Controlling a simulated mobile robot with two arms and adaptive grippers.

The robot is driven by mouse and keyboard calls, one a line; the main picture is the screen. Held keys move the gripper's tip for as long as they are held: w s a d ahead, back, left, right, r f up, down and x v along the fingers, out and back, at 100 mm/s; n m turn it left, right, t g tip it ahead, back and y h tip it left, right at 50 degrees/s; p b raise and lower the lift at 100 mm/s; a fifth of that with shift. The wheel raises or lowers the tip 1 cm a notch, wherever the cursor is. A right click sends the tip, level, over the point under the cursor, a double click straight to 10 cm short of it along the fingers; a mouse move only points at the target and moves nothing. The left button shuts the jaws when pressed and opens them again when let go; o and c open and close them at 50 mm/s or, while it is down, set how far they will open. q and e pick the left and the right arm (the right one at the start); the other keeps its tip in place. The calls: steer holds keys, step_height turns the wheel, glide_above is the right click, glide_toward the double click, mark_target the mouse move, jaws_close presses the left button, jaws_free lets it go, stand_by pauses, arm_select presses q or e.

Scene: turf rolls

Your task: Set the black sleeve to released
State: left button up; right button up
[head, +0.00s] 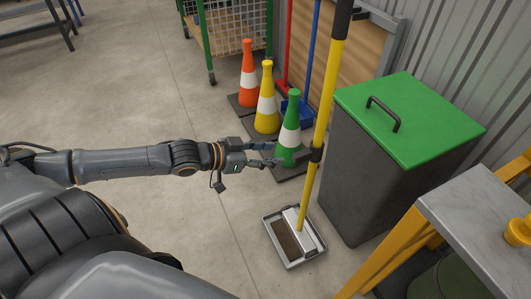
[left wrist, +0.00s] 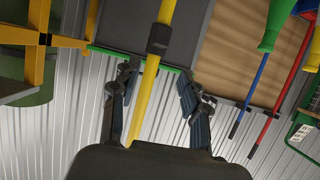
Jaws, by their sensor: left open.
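The black sleeve (head: 316,154) sits around a yellow pole (head: 324,110), which stands tilted with its foot in a shallow grey tray (head: 289,262). In the left wrist view the sleeve (left wrist: 160,38) is near the top centre, on the yellow pole (left wrist: 144,92). My left gripper (head: 277,154) is open and empty, pointing at the pole just left of the sleeve. In the left wrist view the pole runs across the gap between my left fingers (left wrist: 160,80). I cannot tell the sleeve's setting. My right gripper is not in view.
A grey bin with a green lid (head: 405,115) stands right of the pole. Orange (head: 248,75), yellow (head: 267,100) and green (head: 290,135) cones stand behind my gripper. A metal-topped yellow table (head: 480,220) is at the right.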

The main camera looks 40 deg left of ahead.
arm_select(q)
steer(key=shift+s+a+r, duration=0.15)
steer(key=shift+s+r, duration=0.1)
steer(key=shift+s, duration=0.15)
stand_by(0.4)
